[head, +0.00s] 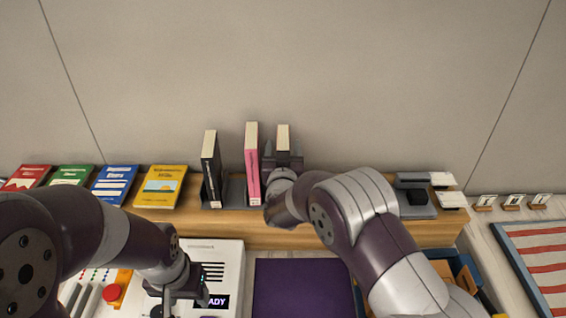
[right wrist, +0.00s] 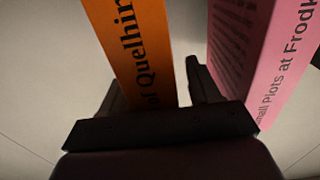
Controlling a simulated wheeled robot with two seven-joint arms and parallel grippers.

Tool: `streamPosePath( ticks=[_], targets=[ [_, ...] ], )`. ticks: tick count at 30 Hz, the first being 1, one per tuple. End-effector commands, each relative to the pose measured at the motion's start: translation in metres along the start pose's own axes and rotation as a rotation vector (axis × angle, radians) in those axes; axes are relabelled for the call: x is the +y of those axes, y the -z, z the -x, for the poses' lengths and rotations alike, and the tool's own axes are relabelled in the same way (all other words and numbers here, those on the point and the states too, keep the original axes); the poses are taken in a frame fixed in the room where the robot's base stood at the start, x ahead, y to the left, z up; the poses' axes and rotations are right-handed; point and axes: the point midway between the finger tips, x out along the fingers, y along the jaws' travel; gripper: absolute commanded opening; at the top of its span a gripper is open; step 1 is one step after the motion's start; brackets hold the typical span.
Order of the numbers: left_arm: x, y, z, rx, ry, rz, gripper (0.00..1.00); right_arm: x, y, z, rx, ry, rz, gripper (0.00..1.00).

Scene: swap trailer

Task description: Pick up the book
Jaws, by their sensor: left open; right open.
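Three books stand upright on the wooden shelf: a black book (head: 211,168), a pink book (head: 252,165) and a third book (head: 283,138) with only its pale top edge clear in the head view. In the right wrist view this third one is an orange book (right wrist: 142,50) with black lettering. My right gripper (head: 283,160) is open, with its fingers on either side of the orange book; contact cannot be told. The pink book (right wrist: 262,60) stands just outside one finger. My left gripper (head: 187,292) is open and empty over a white machine.
Several books lie along the shelf's left, including a yellow book (head: 161,186) and a blue book (head: 115,184). The white machine (head: 226,258) has a lit display. A purple panel (head: 300,285) lies in front of the wooden shelf (head: 225,227). A grey device (head: 415,197) sits at right.

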Motion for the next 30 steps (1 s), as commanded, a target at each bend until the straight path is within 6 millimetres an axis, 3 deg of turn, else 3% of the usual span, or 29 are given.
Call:
streamPosePath(
  ticks=[6, 11, 12, 23, 30],
  targets=[
    [0.0, 0.0, -0.001, -0.001, 0.0, 0.0, 0.57, 0.0, -0.001, -0.001, 0.0, 0.0, 0.0, 0.58],
    [0.0, 0.0, -0.001, -0.001, 0.0, 0.0, 0.57, 0.0, -0.001, -0.001, 0.0, 0.0, 0.0, 0.06],
    [0.0, 0.0, -0.001, -0.001, 0.0, 0.0, 0.57, 0.0, -0.001, -0.001, 0.0, 0.0, 0.0, 0.0],
    [0.0, 0.0, 0.001, 0.0, 0.0, 0.0, 0.57, 0.0, 0.003, -0.001, 0.003, 0.0, -0.001, 0.0],
    [0.0, 0.001, 0.011, 0.0, 0.0, 0.0, 0.57, 0.006, 0.023, -0.009, 0.005, 0.001, -0.002, 0.0]
  ],
)
